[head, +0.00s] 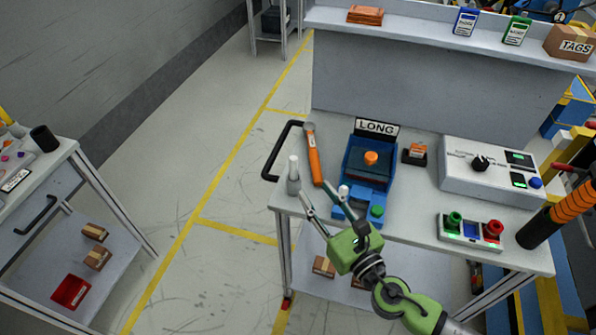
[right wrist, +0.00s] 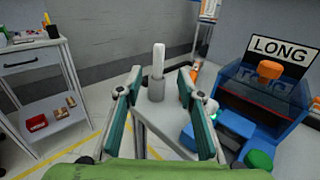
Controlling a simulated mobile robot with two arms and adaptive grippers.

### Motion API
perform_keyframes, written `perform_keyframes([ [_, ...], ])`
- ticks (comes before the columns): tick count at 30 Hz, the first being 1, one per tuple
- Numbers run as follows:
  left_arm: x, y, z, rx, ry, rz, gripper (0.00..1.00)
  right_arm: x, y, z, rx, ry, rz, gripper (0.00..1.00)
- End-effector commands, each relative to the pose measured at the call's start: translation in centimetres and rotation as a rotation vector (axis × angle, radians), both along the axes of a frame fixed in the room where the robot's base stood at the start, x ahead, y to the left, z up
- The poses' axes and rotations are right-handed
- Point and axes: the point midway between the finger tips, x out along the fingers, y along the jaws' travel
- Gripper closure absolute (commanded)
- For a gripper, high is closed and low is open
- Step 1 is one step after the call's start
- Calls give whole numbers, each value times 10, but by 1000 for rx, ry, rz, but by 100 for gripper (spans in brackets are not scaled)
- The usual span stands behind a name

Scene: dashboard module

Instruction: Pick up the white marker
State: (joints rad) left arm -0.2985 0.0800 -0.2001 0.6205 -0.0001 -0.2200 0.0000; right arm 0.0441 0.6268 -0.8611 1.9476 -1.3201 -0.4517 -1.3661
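The white marker (head: 294,166) stands upright in a small grey holder (head: 293,187) at the left front corner of the workbench. In the right wrist view the marker (right wrist: 158,58) shows nearly centred, with the grey holder (right wrist: 156,90) below it. My right gripper (head: 317,191) is open and empty at the bench's front edge, pointing towards the marker. In the right wrist view its fingertips (right wrist: 160,72) appear on either side of the marker, with visible gaps. The marker looks beyond the fingertips; the exact distance is hard to tell. My left gripper is not in view.
An orange-handled tool (head: 314,158) lies just right of the marker. Right of it stands a blue fixture (head: 369,165) with a LONG sign (head: 377,128). A grey control box (head: 490,170) and button panel (head: 470,232) are farther right. Open floor lies left of the bench.

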Motion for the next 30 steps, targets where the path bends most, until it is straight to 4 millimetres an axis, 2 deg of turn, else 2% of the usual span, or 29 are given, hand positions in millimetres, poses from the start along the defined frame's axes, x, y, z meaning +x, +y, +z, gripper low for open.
perform_keyframes([
  [1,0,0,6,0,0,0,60,11,6,6,1,-5,0,65],
  [3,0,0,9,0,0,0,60,24,13,5,1,-5,1,65],
  [9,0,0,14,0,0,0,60,53,28,3,-1,-4,2,65],
  [16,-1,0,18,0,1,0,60,66,35,4,-2,-4,4,65],
  [24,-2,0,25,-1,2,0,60,100,52,4,-3,-5,3,65],
  [30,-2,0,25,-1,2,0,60,106,56,3,-4,-2,4,65],
])
